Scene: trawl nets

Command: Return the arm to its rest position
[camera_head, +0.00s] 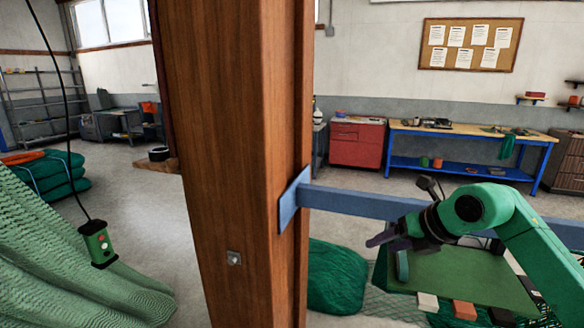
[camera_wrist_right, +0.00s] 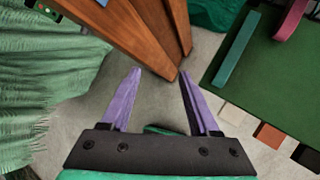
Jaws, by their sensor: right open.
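My right arm (camera_head: 540,240) is green and comes in from the right in the head view, bent over a green board. My right gripper (camera_head: 382,240) is at its end, with purple fingers pointing left toward the wooden post. In the right wrist view the gripper (camera_wrist_right: 160,74) has its two purple fingers spread apart, with nothing held between them. Bare floor and the lower end of the post show beyond the fingertips. My left gripper is not in view.
A thick wooden post (camera_head: 235,170) fills the middle, with a blue rail (camera_head: 370,203) running right. The green board (camera_head: 455,278) has several small blocks along its front edge. Green netting (camera_head: 60,250) and a hanging control box (camera_head: 98,243) are left. A workbench (camera_head: 465,135) stands behind.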

